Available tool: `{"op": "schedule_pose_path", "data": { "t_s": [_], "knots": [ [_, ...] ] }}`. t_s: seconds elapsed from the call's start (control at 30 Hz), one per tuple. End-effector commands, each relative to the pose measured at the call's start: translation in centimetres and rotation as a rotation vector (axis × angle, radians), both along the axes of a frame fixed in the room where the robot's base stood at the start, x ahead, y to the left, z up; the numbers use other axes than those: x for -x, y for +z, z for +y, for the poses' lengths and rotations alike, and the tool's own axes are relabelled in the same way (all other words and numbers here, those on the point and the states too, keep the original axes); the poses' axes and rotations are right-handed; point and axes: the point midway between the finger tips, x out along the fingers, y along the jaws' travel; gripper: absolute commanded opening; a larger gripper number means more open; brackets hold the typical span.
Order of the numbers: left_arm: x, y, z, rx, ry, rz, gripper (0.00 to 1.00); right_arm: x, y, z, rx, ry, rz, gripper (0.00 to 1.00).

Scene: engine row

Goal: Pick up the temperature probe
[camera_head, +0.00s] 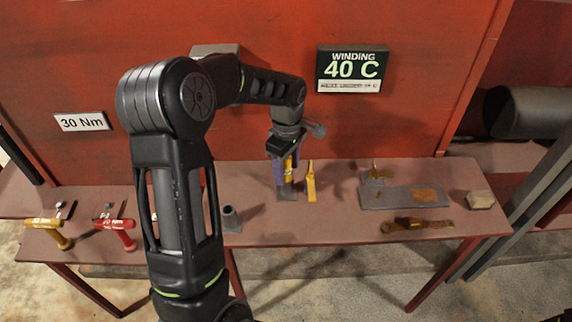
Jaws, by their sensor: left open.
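My left gripper (285,160) points down over the middle of the bench, with its fingers around or just in front of a small upright yellow item (290,167), which seems to be the temperature probe. The jaws are open. The fingers hide much of this item, and I cannot tell whether they touch it. A dark grey base (286,194) shows below it on the bench. A separate yellow upright piece (311,187) stands just right of the gripper. My right gripper is not in view.
The brown bench (340,222) carries a yellow tool (48,229) and a red tool (118,230) at left, a grey cone-shaped piece (231,219), a grey tray (400,197), a brown wrench-like tool (416,224) and a block (480,200). A display (351,70) reading 40 C hangs behind.

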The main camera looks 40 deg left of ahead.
Motion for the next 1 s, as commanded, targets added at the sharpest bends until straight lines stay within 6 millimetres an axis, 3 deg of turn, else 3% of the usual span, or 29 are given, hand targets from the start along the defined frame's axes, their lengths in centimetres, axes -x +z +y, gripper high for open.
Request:
{"op": "schedule_pose_path", "data": {
  "t_s": [0.17,0.7,1.0],
  "knots": [
    [0.01,-1.17,0.01,0.0,0.001,0.0,0.53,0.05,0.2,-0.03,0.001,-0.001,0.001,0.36],
    [-0.01,-1.15,0.01,0.0,0.0,-0.001,0.53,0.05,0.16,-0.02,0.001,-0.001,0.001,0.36],
    [0.0,-1.14,0.01,0.0,0.0,-0.001,0.29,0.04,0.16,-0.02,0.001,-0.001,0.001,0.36]
  ]
}}
